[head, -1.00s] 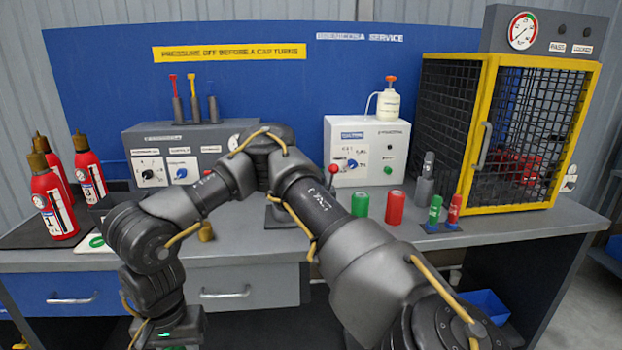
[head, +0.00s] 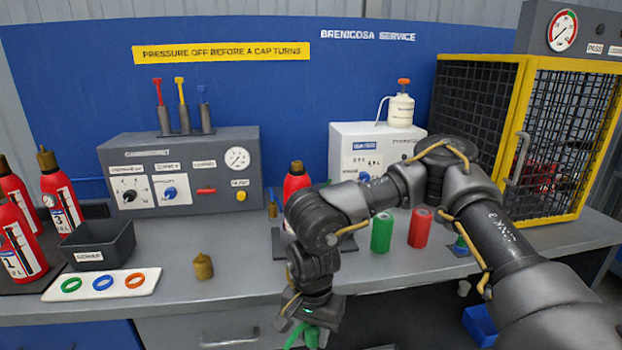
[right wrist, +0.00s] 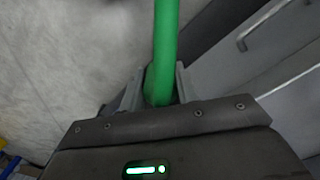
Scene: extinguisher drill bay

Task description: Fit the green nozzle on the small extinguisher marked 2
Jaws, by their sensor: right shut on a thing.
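My right gripper (head: 311,322) is shut on the green nozzle (head: 312,339), low in front of the bench edge. In the right wrist view the nozzle (right wrist: 166,45) shows as a green tube between the two fingers (right wrist: 160,90). A small red extinguisher (head: 296,181) stands mid-bench on a dark base, behind my right forearm and apart from the nozzle. My arm hides most of its body, so I cannot read its number. My left gripper is not in view.
A brass cap (head: 203,266) stands on the bench left of my gripper. Further left are a ring tray (head: 146,288), a dark bin (head: 97,246) and red extinguishers marked 1 (head: 18,250) and 3 (head: 60,198). Green (head: 382,232) and red (head: 420,228) cylinders stand right of my forearm.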

